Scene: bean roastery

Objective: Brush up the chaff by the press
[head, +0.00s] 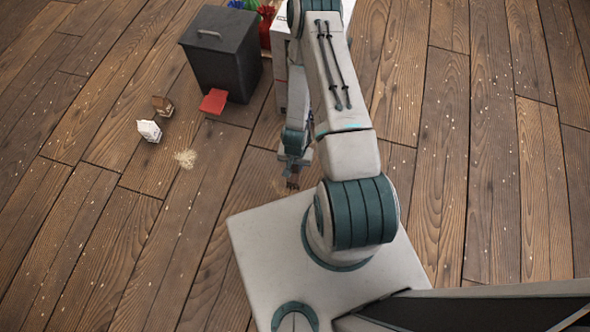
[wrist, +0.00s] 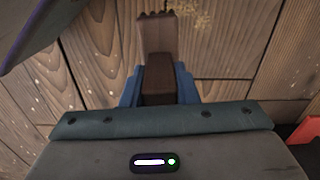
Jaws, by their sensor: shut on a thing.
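My gripper (head: 295,162) hangs low over the floor in front of my base. In the wrist view its blue fingers (wrist: 159,88) are shut on a brown brush (wrist: 155,38), whose scalloped end points away from me. The brush (head: 292,183) shows small and dark in the head view. A small pale patch of chaff (head: 185,158) lies on the floor, well left of the gripper. In the wrist view chaff (wrist: 192,14) shows at the top edge, beyond the brush and apart from it. I cannot tell which thing is the press.
A dark lidded bin (head: 222,62) stands behind the chaff, with a flat red piece (head: 213,102) in front. A small white house-shaped object (head: 149,130) and a brown one (head: 163,105) stand left of it. A white box (head: 283,40) is partly hidden by my arm. Floor right is clear.

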